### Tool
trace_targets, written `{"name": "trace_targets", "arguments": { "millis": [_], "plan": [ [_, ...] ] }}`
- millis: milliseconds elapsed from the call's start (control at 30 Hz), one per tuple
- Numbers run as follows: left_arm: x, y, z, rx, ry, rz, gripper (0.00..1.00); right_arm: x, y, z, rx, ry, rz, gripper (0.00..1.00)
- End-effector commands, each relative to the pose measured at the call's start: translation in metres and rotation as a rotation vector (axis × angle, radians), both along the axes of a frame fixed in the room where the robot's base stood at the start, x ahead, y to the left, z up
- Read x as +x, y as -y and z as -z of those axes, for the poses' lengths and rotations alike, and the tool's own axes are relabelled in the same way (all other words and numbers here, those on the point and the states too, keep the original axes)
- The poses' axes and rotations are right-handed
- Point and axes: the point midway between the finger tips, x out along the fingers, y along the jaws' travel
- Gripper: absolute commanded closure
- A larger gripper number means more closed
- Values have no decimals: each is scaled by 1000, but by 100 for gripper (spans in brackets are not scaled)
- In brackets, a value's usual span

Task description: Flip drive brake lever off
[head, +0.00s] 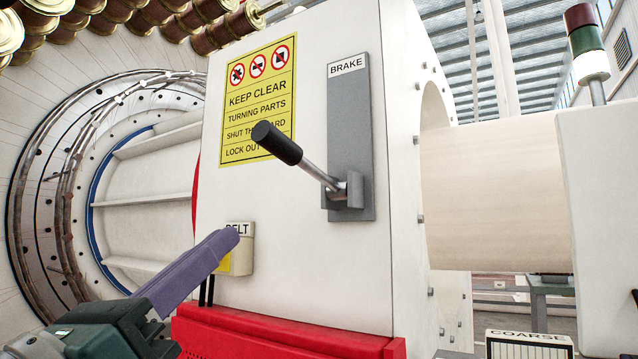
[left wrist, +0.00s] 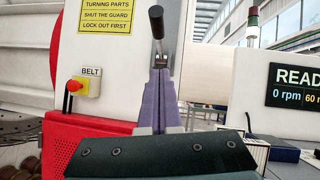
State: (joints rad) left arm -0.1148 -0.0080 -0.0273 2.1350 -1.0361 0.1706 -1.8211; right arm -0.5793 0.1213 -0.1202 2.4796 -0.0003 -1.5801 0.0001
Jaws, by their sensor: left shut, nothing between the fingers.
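The brake lever (head: 302,163) has a black grip and a metal shaft. It sticks out up and to the left from a grey plate (head: 350,110) labelled BRAKE on the white housing. In the left wrist view the lever's black grip (left wrist: 156,22) stands above and beyond my fingers, and its base is partly hidden behind them. My left gripper (head: 232,236) has purple fingers, shut and empty, below and left of the lever, apart from it in the head view. Its fingertips also show in the left wrist view (left wrist: 160,75). My right gripper is not in view.
A BELT box (head: 241,258) sits just behind my left fingertips; its red button (left wrist: 74,86) shows in the left wrist view. A red guard (head: 280,335) runs below. A yellow warning sign (head: 258,100) is behind the grip. A READY display (left wrist: 295,90) stands at right.

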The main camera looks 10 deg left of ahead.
Motion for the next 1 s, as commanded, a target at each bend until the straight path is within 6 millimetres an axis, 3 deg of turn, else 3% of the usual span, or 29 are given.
{"name": "trace_targets", "arguments": {
  "millis": [267, 733, 800, 1000],
  "plan": [
    [8, 1, -7, -3, -1, 0, 100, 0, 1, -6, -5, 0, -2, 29],
    [86, 16, -55, -4, 0, 1, 100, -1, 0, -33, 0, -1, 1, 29],
    [89, 15, -70, -3, -1, 1, 100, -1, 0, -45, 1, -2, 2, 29],
    [95, 12, -87, -3, -2, 0, 100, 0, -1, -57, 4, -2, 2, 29]
  ]
}}
